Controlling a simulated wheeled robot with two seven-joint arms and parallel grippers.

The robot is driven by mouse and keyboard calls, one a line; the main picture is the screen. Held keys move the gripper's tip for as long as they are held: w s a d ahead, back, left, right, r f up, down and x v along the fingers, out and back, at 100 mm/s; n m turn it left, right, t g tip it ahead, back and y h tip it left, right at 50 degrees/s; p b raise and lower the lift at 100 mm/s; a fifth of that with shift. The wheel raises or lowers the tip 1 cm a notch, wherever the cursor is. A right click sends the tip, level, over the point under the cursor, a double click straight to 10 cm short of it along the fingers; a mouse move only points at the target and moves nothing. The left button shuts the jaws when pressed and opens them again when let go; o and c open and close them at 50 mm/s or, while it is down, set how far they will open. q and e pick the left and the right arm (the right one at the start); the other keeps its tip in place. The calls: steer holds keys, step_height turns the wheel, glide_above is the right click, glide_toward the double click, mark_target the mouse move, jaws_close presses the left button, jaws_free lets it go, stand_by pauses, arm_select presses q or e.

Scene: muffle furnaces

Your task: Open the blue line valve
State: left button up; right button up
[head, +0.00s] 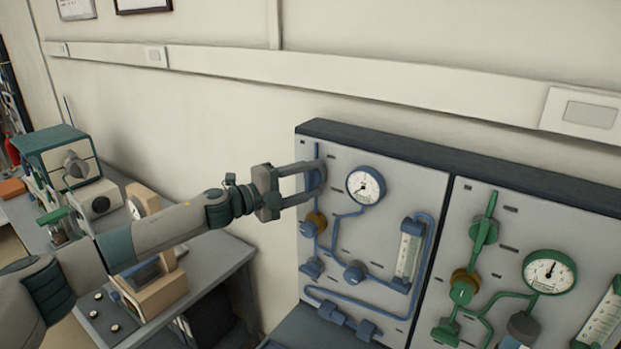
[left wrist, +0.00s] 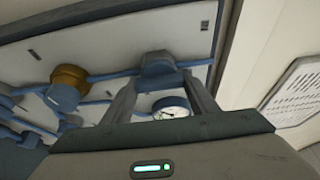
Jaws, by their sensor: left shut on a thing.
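The blue line runs over the grey left panel (head: 345,240). Its valve, a blue-grey handle or body (left wrist: 158,66), sits at the top left of that panel. In the head view my left gripper (head: 317,176) reaches the panel there and mostly covers the valve. In the left wrist view the two fingers of the left gripper (left wrist: 160,78) stand on both sides of the valve, shut on it. The exact angle of the handle is hard to tell. My right gripper is in neither view.
A round gauge (head: 365,185) is just right of the gripper. A brass-coloured regulator (head: 317,222) sits below, and a flow tube (head: 407,255) at lower right. The green line's valve (head: 484,232) is on the right panel. A bench with instruments (head: 75,160) stands at left.

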arm_select(q)
steer(key=shift+f, duration=0.1)
steer(key=o, duration=1)
steer(key=shift+o, duration=0.2)
steer(key=shift+s+a+b, duration=0.25)
steer(key=shift+a+b, duration=0.1)
steer(key=shift+a, duration=0.15)
steer(key=b+v, duration=0.5)
steer(key=v, duration=1.1)
steer(key=shift+b, duration=0.4)
